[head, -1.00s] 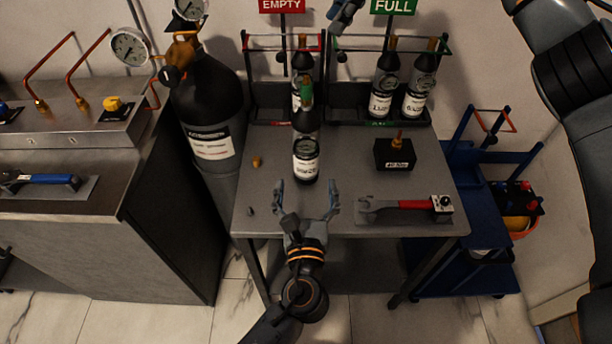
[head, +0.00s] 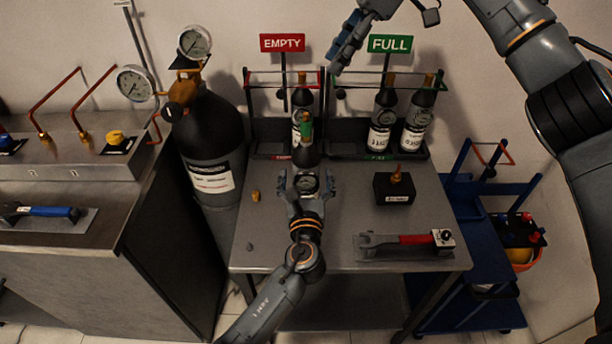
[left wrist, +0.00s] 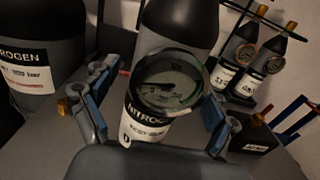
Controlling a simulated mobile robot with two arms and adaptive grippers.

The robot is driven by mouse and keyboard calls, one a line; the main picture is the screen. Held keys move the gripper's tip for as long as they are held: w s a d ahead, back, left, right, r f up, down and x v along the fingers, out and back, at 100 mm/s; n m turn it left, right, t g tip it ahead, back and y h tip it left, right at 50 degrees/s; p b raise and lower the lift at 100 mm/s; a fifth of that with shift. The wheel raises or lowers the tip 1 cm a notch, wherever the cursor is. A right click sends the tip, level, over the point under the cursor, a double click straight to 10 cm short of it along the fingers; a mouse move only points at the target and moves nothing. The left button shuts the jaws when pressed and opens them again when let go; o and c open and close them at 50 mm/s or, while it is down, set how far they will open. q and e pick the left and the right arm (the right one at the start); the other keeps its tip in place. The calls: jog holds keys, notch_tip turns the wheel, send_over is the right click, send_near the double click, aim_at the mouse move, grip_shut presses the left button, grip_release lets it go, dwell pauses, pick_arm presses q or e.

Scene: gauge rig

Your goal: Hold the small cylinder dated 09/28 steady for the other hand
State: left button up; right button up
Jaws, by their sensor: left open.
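A small dark cylinder (head: 306,155) with a green top stands upright on the table. In the left wrist view this cylinder (left wrist: 175,30) shows a round gauge and a white NITROGEN label; I cannot read a date on it. My left gripper (head: 306,188) is open, with one finger on each side of the cylinder; its fingers also show in the left wrist view (left wrist: 158,108). Gaps show beside both fingers. The gripper hides the cylinder's lower part in the head view. My right gripper (head: 346,42) is high near the signs, away from the cylinder; its jaw opening is unclear.
An EMPTY rack (head: 262,101) with one cylinder stands behind; a FULL rack (head: 347,130) holds two. A large gas cylinder (head: 207,130) stands left. A small brass part (head: 255,196) lies on the table.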

pick_arm(q)
grip_shut()
jog(key=c, duration=0.9)
grip_release()
jog(key=c, duration=0.6)
